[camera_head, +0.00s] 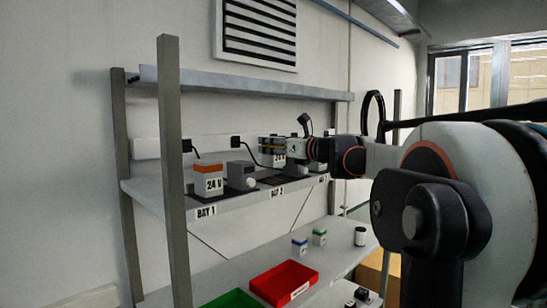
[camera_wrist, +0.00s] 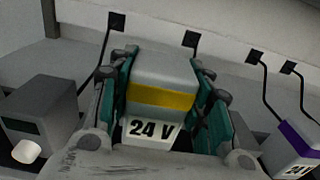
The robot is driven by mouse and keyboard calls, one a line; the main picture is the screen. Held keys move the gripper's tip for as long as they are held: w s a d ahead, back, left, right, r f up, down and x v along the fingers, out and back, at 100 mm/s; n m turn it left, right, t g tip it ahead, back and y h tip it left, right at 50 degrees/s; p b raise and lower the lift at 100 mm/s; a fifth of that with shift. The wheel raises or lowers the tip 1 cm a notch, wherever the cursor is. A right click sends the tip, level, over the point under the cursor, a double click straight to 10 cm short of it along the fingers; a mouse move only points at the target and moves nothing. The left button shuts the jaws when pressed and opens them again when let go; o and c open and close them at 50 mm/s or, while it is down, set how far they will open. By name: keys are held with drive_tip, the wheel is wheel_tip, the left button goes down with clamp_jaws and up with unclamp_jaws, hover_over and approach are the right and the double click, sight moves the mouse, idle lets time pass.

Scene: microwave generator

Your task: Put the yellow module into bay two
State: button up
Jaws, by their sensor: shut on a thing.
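The yellow module is a grey block with a yellow band (camera_wrist: 161,97) and a "24 V" label, upright in the wrist view. My gripper (camera_wrist: 163,84) is shut on it, with a teal finger on each side. In the head view the module (camera_head: 271,148) is at my gripper (camera_head: 291,149), above the bay two area. Bay two carries a "BAY 2" label (camera_head: 277,192) on the shelf's front edge and a dark pad (camera_head: 274,180) behind it. I cannot tell whether the module's base touches the pad; its underside is hidden.
An orange-topped 24 V module (camera_head: 208,179) stands in bay one. A grey box with a round knob (camera_head: 242,176) stands between it and bay two. A purple-banded module (camera_wrist: 292,148) is at the right. Red (camera_head: 284,283) and green (camera_head: 232,299) trays lie on the lower shelf.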

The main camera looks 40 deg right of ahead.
sight(280, 158)
drive_tip(key=shift+f+p, duration=0.3)
drive_tip(key=shift+f, duration=1.75)
drive_tip(key=shift+f, duration=0.1)
drive_tip(key=o, duration=1.2)
drive_tip(key=shift+r, duration=0.2)
drive_tip(key=s, duration=0.4)
drive_tip(key=s+d, duration=0.1)
drive_tip(key=s, duration=0.7)
drive_tip(key=shift+d+f, duration=0.1)
drive_tip(key=shift+d, duration=0.2)
